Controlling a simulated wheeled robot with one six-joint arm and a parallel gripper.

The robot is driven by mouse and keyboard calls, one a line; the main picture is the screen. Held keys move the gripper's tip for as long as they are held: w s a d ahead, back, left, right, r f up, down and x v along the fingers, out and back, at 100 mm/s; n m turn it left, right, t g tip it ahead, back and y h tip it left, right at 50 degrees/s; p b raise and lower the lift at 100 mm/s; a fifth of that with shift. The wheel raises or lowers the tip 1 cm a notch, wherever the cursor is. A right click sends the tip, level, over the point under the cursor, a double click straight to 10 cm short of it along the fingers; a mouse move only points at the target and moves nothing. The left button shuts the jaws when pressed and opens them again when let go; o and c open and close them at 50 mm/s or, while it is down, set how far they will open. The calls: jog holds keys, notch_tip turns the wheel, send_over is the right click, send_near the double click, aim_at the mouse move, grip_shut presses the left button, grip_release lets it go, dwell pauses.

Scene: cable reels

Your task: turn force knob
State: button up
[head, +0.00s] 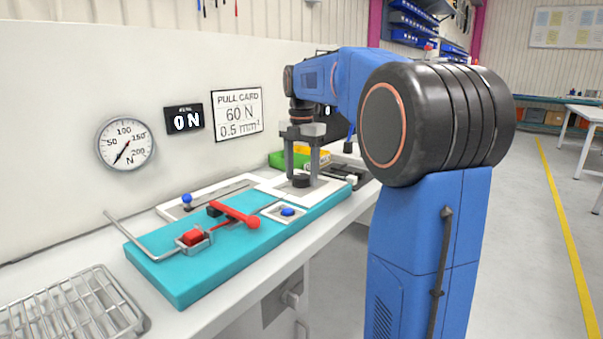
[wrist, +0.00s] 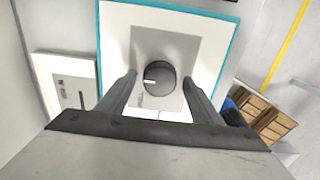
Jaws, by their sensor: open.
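The force knob is a round black knob (head: 301,181) on a white plate (head: 272,185) at the far end of the teal board (head: 187,285). In the wrist view the knob (wrist: 159,77) shows a white pointer mark toward the left. My gripper (head: 302,174) points down over it. The two fingers are apart, one on each side of the knob in the wrist view (wrist: 158,90). I cannot tell whether they touch it. The dial gauge (head: 126,143) has its needle at the low left end. The small display (head: 187,121) reads 0 N. The pull card (head: 238,114) reads 60 N, 0.5 mm².
A red lever (head: 236,215), a red block (head: 192,238) and a bent grey rod (head: 140,238) stand on the teal board. A blue button (head: 287,211) is near its front edge. A wire rack (head: 72,310) lies at the front left. The wall is close behind.

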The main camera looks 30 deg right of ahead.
jog(key=c, duration=1.1)
jog(key=shift+o, duration=0.2)
jog(key=shift+m, duration=0.3)
jog(key=m, duration=0.3)
jog(key=shift+m, duration=0.3)
jog(key=m, duration=0.3)
jog(key=shift+m, duration=0.3)
jog(key=m, duration=0.4)
jog(key=shift+m, duration=2.1)
